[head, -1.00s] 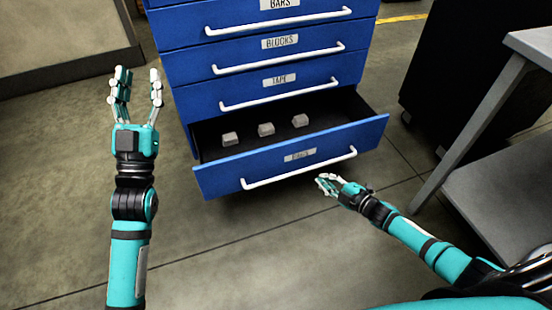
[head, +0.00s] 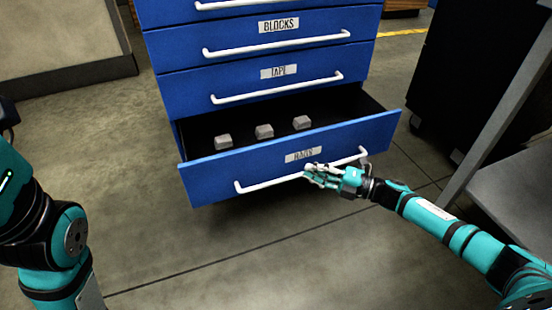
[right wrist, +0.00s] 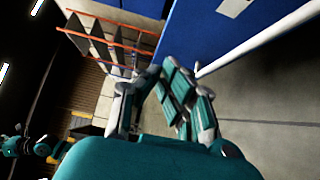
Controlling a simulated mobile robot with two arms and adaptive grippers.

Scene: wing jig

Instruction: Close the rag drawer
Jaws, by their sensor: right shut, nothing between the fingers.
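The rag drawer (head: 215,178) is the lowest drawer of a blue cabinet and is pulled out. Its label (head: 303,155) is partly readable. Several or few grey blocks show inside: three grey pieces (head: 264,131) stand in a row. Its white handle (head: 262,185) runs along the front. My right gripper (head: 308,170) is shut and empty, in front of the handle's right half; I cannot tell whether it touches. In the right wrist view the blue drawer front (right wrist: 215,30) and white handle (right wrist: 262,37) lie beyond the fingers. My left arm shows at the left edge, its gripper out of frame.
The tape drawer (head: 200,92) and blocks drawer (head: 195,45) above are shut. A grey table (head: 515,185) stands at the right, with a dark cabinet (head: 470,70) behind it. The floor in front of the drawer is clear.

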